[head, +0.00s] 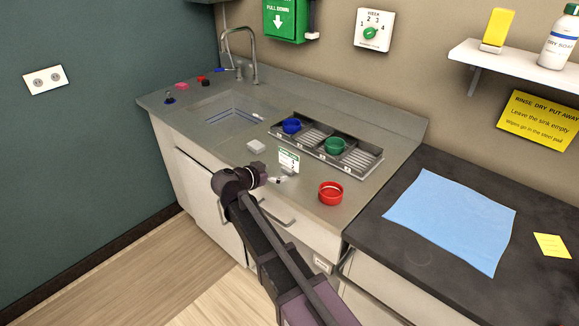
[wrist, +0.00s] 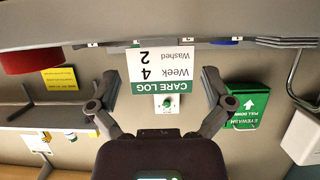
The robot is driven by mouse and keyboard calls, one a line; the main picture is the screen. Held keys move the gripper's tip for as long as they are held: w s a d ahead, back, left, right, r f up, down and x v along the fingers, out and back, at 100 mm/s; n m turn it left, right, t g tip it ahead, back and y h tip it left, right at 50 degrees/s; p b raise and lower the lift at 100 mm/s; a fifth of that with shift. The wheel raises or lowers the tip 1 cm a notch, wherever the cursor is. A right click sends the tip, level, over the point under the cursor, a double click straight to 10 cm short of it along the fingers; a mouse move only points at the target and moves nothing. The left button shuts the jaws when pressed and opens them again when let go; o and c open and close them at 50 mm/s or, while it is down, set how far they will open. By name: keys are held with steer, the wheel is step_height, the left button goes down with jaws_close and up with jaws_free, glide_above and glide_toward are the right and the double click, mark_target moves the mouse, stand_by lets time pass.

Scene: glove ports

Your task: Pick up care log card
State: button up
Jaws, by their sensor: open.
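The care log card (head: 288,160) is a white card with a green band, standing upright on the steel counter near its front edge. In the wrist view the card (wrist: 160,62) appears upside down, reading "Week 4, Washed 2", framed between my fingers. My gripper (head: 275,180) is open and empty, just in front of and slightly below the card in the head view. The two fingers (wrist: 160,76) are spread on either side of the card's green band in the wrist view. Whether the fingertips reach past the card's edge cannot be told.
Behind is a divided steel tray (head: 365,160) with a blue cup (head: 291,126) and a green cup (head: 334,146). The sink (head: 225,110) lies back left.

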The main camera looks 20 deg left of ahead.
mark_target(286, 170)
steer(key=shift+b+x, duration=0.7)
steer(key=shift+x, duration=1.6)
steer(key=shift+d+r, duration=0.1)
steer(key=c, duration=1)
